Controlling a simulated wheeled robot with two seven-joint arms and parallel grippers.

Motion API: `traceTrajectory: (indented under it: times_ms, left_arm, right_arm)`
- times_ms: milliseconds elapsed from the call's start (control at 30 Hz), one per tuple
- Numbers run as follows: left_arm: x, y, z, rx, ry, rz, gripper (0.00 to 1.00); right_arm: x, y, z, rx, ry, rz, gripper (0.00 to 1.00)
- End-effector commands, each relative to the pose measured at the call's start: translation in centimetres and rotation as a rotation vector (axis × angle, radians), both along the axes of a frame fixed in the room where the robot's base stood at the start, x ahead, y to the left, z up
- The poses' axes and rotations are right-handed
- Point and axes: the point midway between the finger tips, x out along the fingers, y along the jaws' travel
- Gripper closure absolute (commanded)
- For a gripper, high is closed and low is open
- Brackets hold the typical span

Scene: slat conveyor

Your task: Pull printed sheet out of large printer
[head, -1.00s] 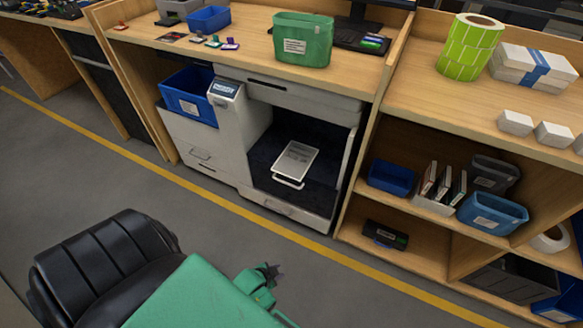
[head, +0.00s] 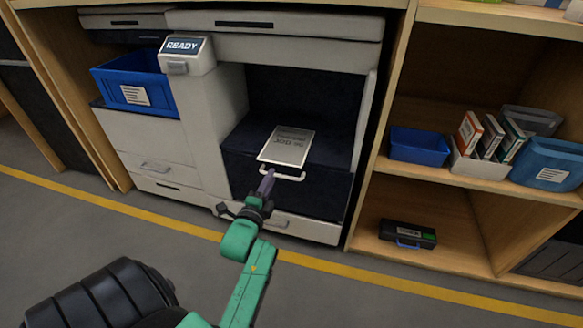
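My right gripper is not in view.
A blue bin (head: 135,80) sits on the printer's left part. Wooden shelves at right hold a small blue bin (head: 419,146), upright booklets (head: 484,137), a larger blue bin (head: 551,163) and a dark case (head: 407,234). A yellow floor line (head: 330,266) runs before the printer; the floor there is clear.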

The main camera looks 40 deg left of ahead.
Motion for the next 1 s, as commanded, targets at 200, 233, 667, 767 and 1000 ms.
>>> traceTrajectory:
  times_ms: [200, 233, 667, 767, 1000]
  left_arm:
    - [3.9, 1.4, -0.5, 0.0, -0.003, 0.0, 0.72]
    - [4.3, 1.5, -0.2, -0.001, -0.001, 0.0, 0.72]
    - [6.4, 2.2, -0.1, -0.004, 0.002, 0.0, 0.72]
    - [6.3, 2.2, -0.1, -0.004, 0.002, -0.001, 0.84]
    - [6.3, 2.2, -0.1, -0.004, 0.002, -0.001, 1.0]
  right_arm:
    - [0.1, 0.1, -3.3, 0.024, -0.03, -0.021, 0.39]
    - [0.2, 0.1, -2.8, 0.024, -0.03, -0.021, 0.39]
    - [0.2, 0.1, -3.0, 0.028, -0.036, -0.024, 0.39]
    - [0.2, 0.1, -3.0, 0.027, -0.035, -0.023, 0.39]
    - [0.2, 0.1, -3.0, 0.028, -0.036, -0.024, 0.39]
